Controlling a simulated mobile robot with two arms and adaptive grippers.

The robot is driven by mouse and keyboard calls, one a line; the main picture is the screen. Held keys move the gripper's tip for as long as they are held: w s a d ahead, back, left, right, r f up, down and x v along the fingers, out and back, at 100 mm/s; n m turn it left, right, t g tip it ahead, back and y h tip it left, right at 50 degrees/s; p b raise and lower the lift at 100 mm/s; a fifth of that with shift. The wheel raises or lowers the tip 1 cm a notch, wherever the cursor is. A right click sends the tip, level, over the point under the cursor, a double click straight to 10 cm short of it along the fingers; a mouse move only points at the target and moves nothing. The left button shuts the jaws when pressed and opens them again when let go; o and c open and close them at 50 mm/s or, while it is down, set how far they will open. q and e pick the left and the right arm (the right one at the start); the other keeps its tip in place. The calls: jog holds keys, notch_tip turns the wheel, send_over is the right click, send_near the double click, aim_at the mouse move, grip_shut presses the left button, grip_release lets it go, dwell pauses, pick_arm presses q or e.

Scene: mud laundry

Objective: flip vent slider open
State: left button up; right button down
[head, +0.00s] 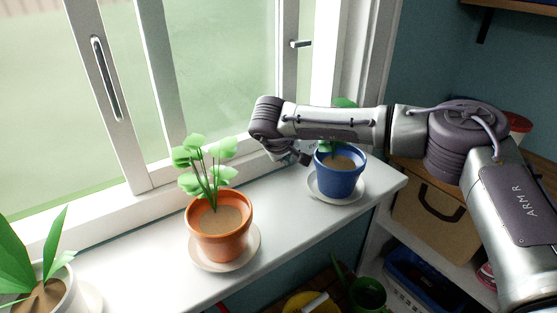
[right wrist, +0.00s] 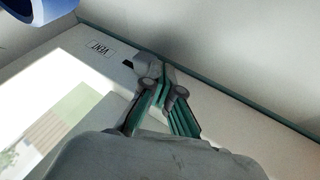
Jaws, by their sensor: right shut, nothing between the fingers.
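My right gripper (head: 301,157) reaches over the window sill to the low part of the window frame, just left of the blue pot. In the right wrist view my right gripper (right wrist: 160,80) is shut and empty, with its fingertips close to the pale frame. A label reading VENT (right wrist: 101,49) is on the frame, left of the fingertips. A small dark piece, perhaps the vent slider (right wrist: 128,64), shows between the label and the fingertips. The rest of it is hidden, and I cannot tell whether the fingers touch it. My left gripper is not in view.
A blue pot (head: 340,181) with a plant stands close to my right gripper. An orange pot (head: 220,240) stands mid-sill, and a white pot (head: 60,300) is at the left. The sill (head: 140,265) is bare between them. Shelves are at the right.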

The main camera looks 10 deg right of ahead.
jog(key=d, duration=0.1)
jog(key=w+d, duration=0.1)
jog(key=d, duration=0.1)
jog(key=shift+f, duration=0.1)
jog(key=shift+a, duration=0.25)
jog(key=shift+s+a, duration=0.15)
jog(key=shift+a, duration=0.05)
jog(key=a, duration=0.1)
jog(key=s+a, duration=0.1)
jog(key=a+r, duration=0.1)
jog(key=shift+s+a, duration=0.35)
jog(key=shift+a, duration=0.05)
pick_arm(q)
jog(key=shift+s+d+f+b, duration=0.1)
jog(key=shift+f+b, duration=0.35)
jog(key=shift+b, duration=0.1)
pick_arm(e)
jog(key=v, duration=0.9)
jog(key=shift+s, duration=0.1)
